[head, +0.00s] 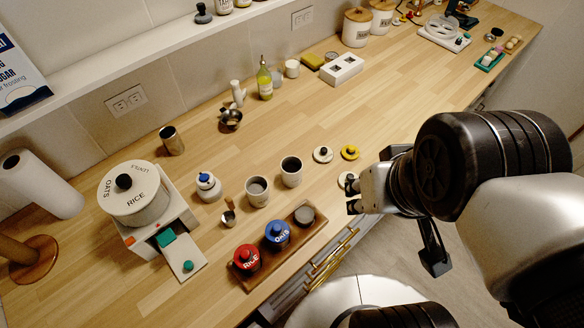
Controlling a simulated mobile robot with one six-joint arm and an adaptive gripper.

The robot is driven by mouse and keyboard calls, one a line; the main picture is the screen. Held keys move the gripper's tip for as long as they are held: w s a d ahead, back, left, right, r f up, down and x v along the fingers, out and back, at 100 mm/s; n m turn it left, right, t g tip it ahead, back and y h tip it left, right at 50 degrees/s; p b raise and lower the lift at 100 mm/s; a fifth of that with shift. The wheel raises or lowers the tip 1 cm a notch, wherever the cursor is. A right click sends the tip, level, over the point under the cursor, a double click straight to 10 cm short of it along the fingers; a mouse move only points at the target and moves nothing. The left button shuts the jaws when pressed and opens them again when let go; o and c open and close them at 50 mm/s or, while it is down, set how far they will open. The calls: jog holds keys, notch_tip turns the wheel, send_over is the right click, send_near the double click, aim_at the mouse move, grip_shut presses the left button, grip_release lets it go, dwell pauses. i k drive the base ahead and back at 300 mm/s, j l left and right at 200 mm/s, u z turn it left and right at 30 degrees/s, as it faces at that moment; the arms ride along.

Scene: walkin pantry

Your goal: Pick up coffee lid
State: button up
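No readable label shows which lid is the coffee lid. Three small lids lie on the wooden counter. A white lid with a dark knob (323,155) lies left of a yellow lid (350,152). Another pale lid (343,180) lies just at my gripper's fingers, partly hidden by them. My gripper (353,196) comes in from the right near the counter's front edge, its fingers apart with nothing visible between them. Whether it touches the pale lid cannot be told.
A large white container (134,195) is at left. The counter's middle right is clear.

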aim_at(322, 155)
jog(key=i+l, duration=0.15)
jog(key=l, duration=0.2)
jog(key=i+l+u, duration=0.1)
jog(key=l, duration=0.25)
jog(key=i+l, duration=0.2)
jog(key=l, duration=0.15)
jog(key=i+l+u, duration=0.1)
jog(key=l, duration=0.3)
jog(key=i, duration=0.05)
